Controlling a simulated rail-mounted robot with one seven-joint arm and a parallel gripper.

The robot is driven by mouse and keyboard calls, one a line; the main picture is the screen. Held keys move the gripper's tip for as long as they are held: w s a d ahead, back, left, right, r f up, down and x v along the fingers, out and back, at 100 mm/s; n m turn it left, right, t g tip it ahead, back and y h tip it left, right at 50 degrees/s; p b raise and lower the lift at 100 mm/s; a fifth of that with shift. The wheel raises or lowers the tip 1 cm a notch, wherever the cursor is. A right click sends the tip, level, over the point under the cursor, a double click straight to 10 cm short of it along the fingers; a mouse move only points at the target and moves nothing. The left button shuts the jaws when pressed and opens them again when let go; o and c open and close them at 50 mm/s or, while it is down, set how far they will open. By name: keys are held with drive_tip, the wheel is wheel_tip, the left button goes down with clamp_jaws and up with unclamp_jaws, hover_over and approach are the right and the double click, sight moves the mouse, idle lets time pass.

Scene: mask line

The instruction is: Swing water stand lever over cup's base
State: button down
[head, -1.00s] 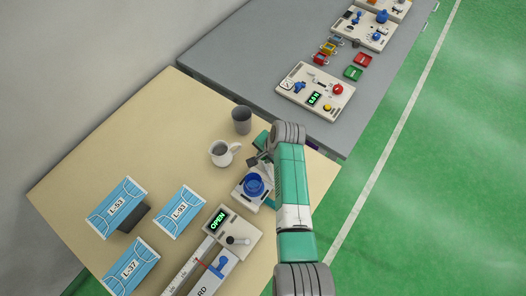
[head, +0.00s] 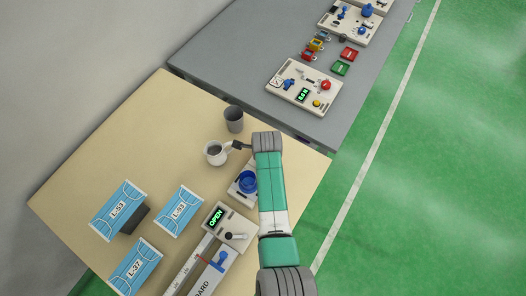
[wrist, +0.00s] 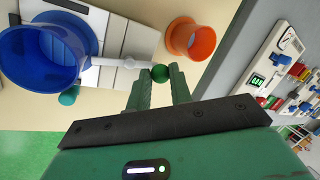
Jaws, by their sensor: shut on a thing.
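The water stand (head: 236,194) is a pale block on the tan table, with a blue round cup-like part (head: 248,180) on it, partly hidden by my arm. In the wrist view the blue part (wrist: 38,55) is large at the left. A white lever (wrist: 112,63) reaches right from beside it and ends in a green ball (wrist: 161,73). My gripper (wrist: 160,80) is shut on this ball at its fingertips. An orange cup-like thing (wrist: 190,40) stands just beyond the ball, apart from it.
A grey cup (head: 233,119) stands behind the mug. Blue labelled packs (head: 180,211) lie at the left, and a panel reading OPEN (head: 230,226) is in front of the stand. A grey bench (head: 245,65) with control boards is behind. The table's back left is clear.

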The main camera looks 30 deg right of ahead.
drive_tip(key=shift+s+d+m+h, duration=0.15)
drive_tip(key=shift+m+h, duration=0.15)
drive_tip(key=shift+m, duration=0.5)
drive_tip(key=c, duration=1.3)
unclamp_jaws()
drive_tip(key=shift+r, duration=0.15)
drive_tip(key=p+v, duration=0.1)
drive_tip(key=v, duration=0.6)
drive_tip(key=shift+r, duration=0.35)
